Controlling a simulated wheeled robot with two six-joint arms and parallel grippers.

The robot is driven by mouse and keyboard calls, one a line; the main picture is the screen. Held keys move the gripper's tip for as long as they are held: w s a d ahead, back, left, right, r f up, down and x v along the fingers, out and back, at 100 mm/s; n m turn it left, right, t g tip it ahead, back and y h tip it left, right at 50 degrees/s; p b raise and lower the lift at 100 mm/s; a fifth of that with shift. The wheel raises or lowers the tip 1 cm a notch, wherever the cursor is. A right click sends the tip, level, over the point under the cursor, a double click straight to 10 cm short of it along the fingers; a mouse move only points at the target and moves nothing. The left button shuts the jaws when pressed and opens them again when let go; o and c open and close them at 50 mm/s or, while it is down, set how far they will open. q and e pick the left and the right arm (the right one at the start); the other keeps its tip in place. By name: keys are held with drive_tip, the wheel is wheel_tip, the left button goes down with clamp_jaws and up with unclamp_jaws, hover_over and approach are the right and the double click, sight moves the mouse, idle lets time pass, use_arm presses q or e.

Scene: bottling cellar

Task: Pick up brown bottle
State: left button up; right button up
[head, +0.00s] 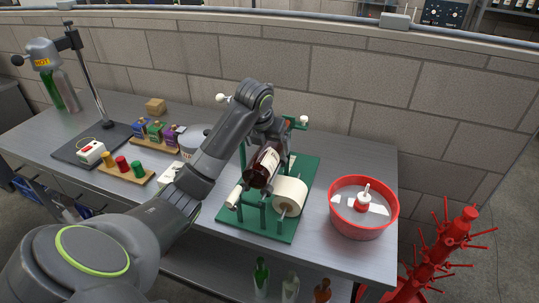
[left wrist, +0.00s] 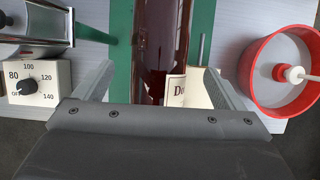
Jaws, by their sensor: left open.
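The brown bottle (head: 263,168) lies tilted on a green stand (head: 262,229), with a pale label on it. My left gripper (head: 272,146) is over the bottle's far part, its arm hiding some of the stand. In the left wrist view the bottle (left wrist: 160,45) runs between the two fingers of the open left gripper (left wrist: 157,84), with a finger on each side. I cannot tell whether the fingers touch it. My right gripper is not in view.
A label roll (head: 290,194) sits on the stand beside the bottle. A red tub (head: 388,222) stands to the right. Small coloured bottles (head: 155,131) and a wooden block with coloured caps (head: 126,173) are at left. A red bottle tree (head: 432,262) stands at lower right.

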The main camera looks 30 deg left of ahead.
use_arm(q)
drive_tip(key=shift+f, duration=0.2)
drive_tip(key=p+x, duration=0.2)
drive_tip(key=x, duration=0.2)
drive_tip(key=shift+w+a+f, duration=0.1)
drive_tip(key=shift+w+f, duration=0.05)
drive_tip(key=shift+w, duration=0.15)
drive_tip(key=shift+f, duration=0.2)
drive_tip(key=c, duration=1.8)
drive_tip(key=shift+w+r, duration=0.15)
drive_tip(key=shift+r, duration=0.05)
clamp_jaws()
drive_tip(key=shift+a, duration=0.1)
drive_tip(key=shift+w, duration=0.1)
wheel_tip(320, 180, up, 9)
drive_tip(key=shift+f+b, duration=0.25)
drive_tip(key=shift+b, duration=0.95)
drive_tip(key=shift+r, duration=0.7)
